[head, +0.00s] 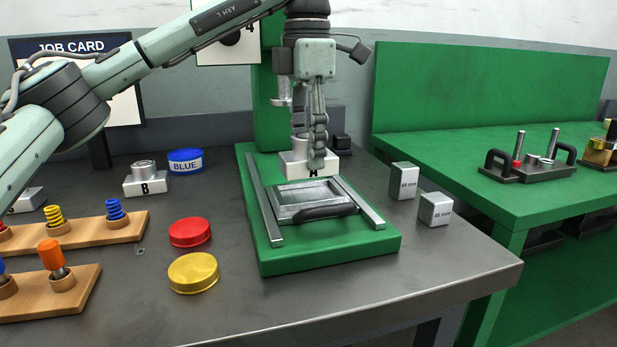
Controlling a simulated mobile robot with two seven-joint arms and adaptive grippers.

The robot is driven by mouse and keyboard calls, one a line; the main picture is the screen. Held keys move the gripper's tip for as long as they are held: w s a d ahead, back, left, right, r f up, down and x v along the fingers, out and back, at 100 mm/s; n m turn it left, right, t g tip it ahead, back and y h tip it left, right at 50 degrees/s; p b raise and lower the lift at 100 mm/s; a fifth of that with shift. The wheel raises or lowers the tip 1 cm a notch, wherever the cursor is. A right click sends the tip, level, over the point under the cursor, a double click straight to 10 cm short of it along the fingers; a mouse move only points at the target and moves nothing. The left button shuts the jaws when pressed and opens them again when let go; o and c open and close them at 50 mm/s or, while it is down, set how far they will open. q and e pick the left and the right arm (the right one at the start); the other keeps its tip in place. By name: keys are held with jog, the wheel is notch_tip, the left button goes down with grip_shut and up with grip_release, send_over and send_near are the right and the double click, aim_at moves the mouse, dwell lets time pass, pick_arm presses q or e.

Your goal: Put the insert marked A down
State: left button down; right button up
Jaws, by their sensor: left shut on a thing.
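The insert marked A (290,168) is a pale block with a round metal top, near the back of the green press base (330,256). My left gripper (316,160) points straight down and is shut on the insert, hiding much of it and part of its letter. I cannot tell whether its underside touches the base. In front of it is a metal frame (287,199) with a dark handle, between two rails. My right gripper is not in view.
Insert B (146,184) stands left of the press. Blue (185,160), red (189,232) and yellow (193,272) lids lie nearby. Two grey blocks (403,181) (435,209) stand to the right. Wooden spring racks (92,232) are at left. The front table area is clear.

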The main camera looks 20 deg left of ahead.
aim_at(308, 171)
pick_arm(q)
jog(key=shift+f, duration=2)
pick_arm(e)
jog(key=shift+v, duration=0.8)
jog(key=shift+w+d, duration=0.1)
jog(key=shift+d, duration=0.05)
pick_arm(q)
jog(key=shift+f+b, duration=0.2)
jog(key=shift+b, duration=0.1)
jog(key=c, duration=0.7)
grip_release()
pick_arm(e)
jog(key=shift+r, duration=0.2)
